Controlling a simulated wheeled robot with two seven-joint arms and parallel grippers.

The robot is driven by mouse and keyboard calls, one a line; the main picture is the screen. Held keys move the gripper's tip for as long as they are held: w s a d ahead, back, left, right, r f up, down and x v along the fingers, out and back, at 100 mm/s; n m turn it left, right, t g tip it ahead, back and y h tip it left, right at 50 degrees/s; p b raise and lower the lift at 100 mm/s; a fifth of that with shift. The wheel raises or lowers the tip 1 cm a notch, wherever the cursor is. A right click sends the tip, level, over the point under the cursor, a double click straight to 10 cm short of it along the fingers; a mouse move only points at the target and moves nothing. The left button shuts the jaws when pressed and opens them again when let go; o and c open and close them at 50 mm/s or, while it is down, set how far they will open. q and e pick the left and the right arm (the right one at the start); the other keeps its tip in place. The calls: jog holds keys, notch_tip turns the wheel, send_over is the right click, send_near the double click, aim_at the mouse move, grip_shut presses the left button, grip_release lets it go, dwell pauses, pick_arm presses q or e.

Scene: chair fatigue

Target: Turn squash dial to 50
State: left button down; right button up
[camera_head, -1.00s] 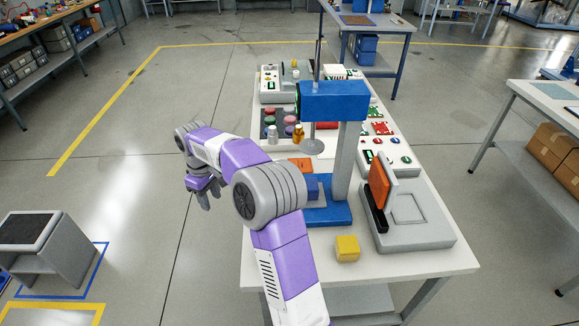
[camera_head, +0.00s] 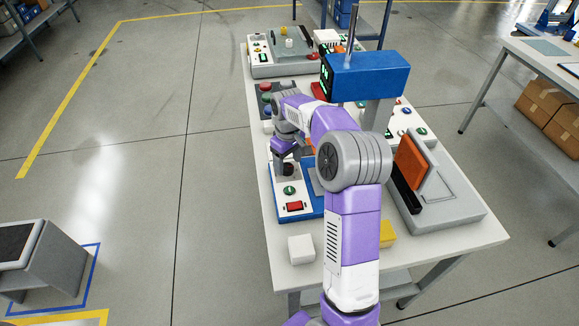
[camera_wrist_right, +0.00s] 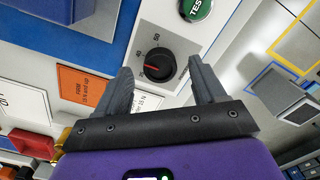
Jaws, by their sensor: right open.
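The squash dial (camera_wrist_right: 154,68) is a round black knob with a red pointer on a white panel. In the wrist view its pointer aims left, toward the lower numbers, while the 50 mark (camera_wrist_right: 156,37) is above it. In the head view the dial (camera_head: 288,169) shows as a dark knob on the blue press's front panel. My right gripper (camera_head: 289,153) is open above the dial. In the wrist view its fingers appear on either side of the knob, with no contact visible. My left gripper is out of view.
A green TEST button (camera_wrist_right: 195,9) sits close to the dial. A white cube (camera_head: 301,248), a yellow cube (camera_head: 387,234) and a grey fixture with an orange pad (camera_head: 411,162) stand on the table.

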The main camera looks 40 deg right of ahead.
jog(key=shift+f, duration=1.05)
jog(key=shift+c, duration=0.3)
jog(key=c, duration=1)
jog(key=shift+r, duration=0.1)
